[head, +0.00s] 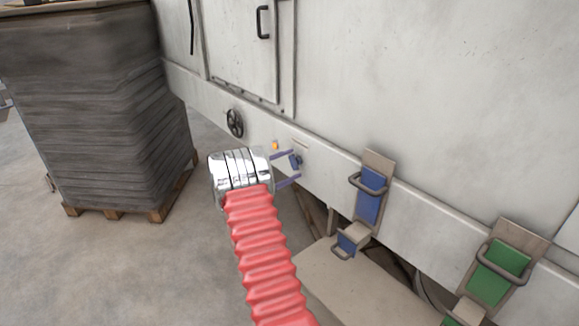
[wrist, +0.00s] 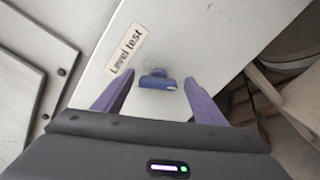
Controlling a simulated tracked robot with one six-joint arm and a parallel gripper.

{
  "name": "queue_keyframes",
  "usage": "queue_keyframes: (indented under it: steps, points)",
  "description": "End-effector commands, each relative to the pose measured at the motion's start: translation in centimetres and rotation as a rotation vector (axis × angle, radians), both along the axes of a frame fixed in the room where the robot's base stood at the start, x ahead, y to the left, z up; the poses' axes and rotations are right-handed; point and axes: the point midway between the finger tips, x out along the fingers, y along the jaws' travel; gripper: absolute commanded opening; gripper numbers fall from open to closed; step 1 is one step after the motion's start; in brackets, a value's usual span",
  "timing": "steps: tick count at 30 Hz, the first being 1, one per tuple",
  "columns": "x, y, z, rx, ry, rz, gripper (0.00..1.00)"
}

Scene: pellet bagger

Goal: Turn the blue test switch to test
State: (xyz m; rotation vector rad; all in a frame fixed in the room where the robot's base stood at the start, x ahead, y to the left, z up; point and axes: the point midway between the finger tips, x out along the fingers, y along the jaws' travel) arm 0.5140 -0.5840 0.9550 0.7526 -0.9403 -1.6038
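The blue test switch (wrist: 158,82) is a small blue knob on the pale machine panel, just below a label reading "Level test" (wrist: 126,48) in the wrist view. In the head view the switch (head: 296,160) shows close to the fingers. My gripper (wrist: 158,100) is open, with one purple finger on each side of the switch and gaps on both sides. The fingertips also show in the head view (head: 286,167), reaching toward the panel. I cannot tell whether the fingertips are level with the knob in depth. The switch's set position is not readable.
A black handwheel (head: 235,122) and a small orange lamp (head: 275,146) sit left of the switch. Blue (head: 370,195) and green (head: 500,262) latched brackets stand to the right. A wrapped pallet stack (head: 100,110) stands at left. Open floor lies in front.

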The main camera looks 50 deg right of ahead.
Motion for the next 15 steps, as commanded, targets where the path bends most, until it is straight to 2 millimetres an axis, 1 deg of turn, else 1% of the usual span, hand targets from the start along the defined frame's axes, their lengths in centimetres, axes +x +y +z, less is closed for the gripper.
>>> queue_keyframes:
  steps: [9,11,15]
  points:
    - [0.1,0.2,0.1,-0.001,0.0,0.002,0.66]
    - [0.2,0.5,0.1,-0.001,0.0,0.002,0.66]
    - [0.6,1.8,0.1,-0.001,-0.001,0.003,0.66]
